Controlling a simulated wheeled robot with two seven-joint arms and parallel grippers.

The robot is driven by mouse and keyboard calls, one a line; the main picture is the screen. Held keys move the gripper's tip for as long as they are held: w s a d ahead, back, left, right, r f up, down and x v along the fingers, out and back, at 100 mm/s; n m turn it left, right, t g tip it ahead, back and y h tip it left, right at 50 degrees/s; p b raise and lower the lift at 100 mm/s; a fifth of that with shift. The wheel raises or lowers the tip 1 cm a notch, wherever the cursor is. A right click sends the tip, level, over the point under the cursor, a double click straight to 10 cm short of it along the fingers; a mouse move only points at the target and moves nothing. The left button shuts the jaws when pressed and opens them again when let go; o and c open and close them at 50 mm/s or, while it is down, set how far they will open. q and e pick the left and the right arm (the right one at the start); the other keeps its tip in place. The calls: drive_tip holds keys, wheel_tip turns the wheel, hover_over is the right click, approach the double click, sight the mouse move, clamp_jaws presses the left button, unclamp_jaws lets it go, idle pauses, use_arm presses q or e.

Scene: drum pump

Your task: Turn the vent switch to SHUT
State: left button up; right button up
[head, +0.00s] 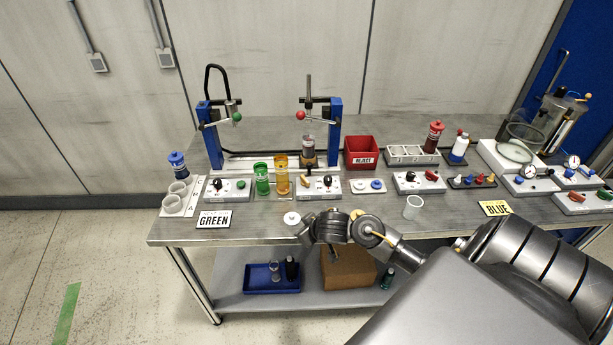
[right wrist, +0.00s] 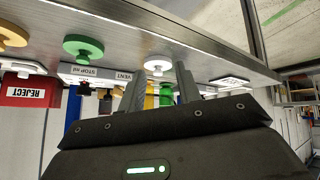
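A grey panel (head: 318,186) with a black knob (head: 327,182) and an orange-yellow lever (head: 305,181) stands near the table's middle. In the inverted right wrist view, a panel there carries the labels VENT (right wrist: 124,77) and STOP; a dark knob (right wrist: 82,88) sits by STOP. The switch by VENT is mostly hidden behind a finger, so its setting cannot be told. My right gripper (right wrist: 158,74) is open and empty, its fingers apart in front of the panel. In the head view, my right gripper (head: 330,228) is at the table's front edge, fingertips unclear. My left gripper is not in view.
A white round button (head: 292,218) lies at the front edge, and a green one (right wrist: 83,47) is near my right gripper. Green (head: 262,180) and amber (head: 282,176) containers stand left of the panel. A red REJECT bin (head: 361,151) and clear cup (head: 413,208) are to the right.

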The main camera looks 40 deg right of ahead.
drive_tip(key=w+d+r+m, duration=0.1)
drive_tip(key=w+d+r, duration=0.2)
drive_tip(key=w+d, duration=0.35)
drive_tip(key=m, duration=0.2)
approach(305, 178)
drive_tip(key=shift+t, duration=0.4)
drive_tip(key=x, duration=0.8)
drive_tip(key=shift+s+f, duration=0.15)
drive_tip(key=shift+f, duration=0.3)
drive_tip(key=shift+c, duration=0.3)
